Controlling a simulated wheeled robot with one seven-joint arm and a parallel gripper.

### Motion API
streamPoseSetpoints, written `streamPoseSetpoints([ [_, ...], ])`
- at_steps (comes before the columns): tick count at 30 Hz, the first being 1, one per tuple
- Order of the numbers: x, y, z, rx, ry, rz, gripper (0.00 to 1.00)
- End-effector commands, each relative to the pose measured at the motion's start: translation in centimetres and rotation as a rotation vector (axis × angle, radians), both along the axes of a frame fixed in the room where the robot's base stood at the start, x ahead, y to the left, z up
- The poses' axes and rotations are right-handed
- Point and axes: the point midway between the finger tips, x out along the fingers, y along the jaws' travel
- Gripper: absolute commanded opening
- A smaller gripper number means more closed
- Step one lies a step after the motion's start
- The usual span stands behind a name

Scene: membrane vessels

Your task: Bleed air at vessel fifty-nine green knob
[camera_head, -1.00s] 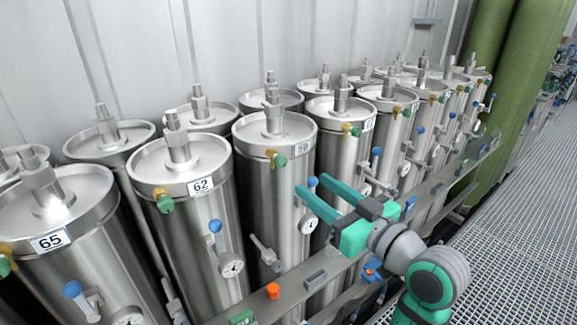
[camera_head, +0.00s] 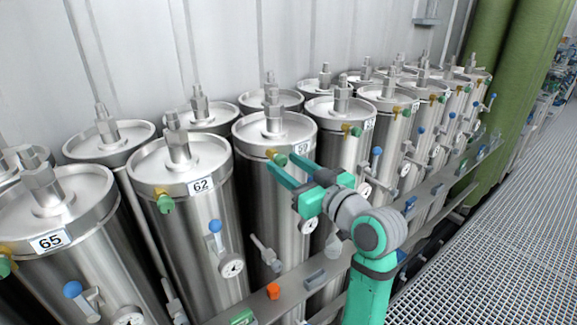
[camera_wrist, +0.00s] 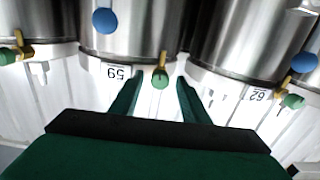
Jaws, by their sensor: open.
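Vessel fifty-nine (camera_head: 258,200) is a steel cylinder in the front row, with a 59 label (camera_head: 302,147) on its rim. Its green knob (camera_head: 280,160) sits on a brass fitting just left of the label. My gripper (camera_head: 281,165) is open and empty, with its teal fingers pointing at the knob. In the wrist view the label (camera_wrist: 117,73) appears upside down, and the green knob (camera_wrist: 160,78) shows between the two fingertips (camera_wrist: 158,84). The fingers do not visibly touch the knob; the remaining gap in depth is hard to tell.
Vessel 62 (camera_head: 205,185) with its own green knob (camera_head: 165,204) stands to the left, and vessel 65 (camera_head: 75,250) beyond it. More vessels stand close on the right. A grey rail (camera_head: 325,275) runs along the front. The grating floor (camera_head: 490,220) at right is clear.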

Motion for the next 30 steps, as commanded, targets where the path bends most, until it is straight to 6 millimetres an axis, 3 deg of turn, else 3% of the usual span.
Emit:
streamPoseSetpoints([
  [6,0.00,0.00,0.01,0.000,0.000,0.000,0.39],
  [11,-0.01,-0.02,0.01,0.000,0.000,0.000,0.01],
  [30,-0.03,-0.04,0.04,0.189,0.135,-0.001,0.01],
])
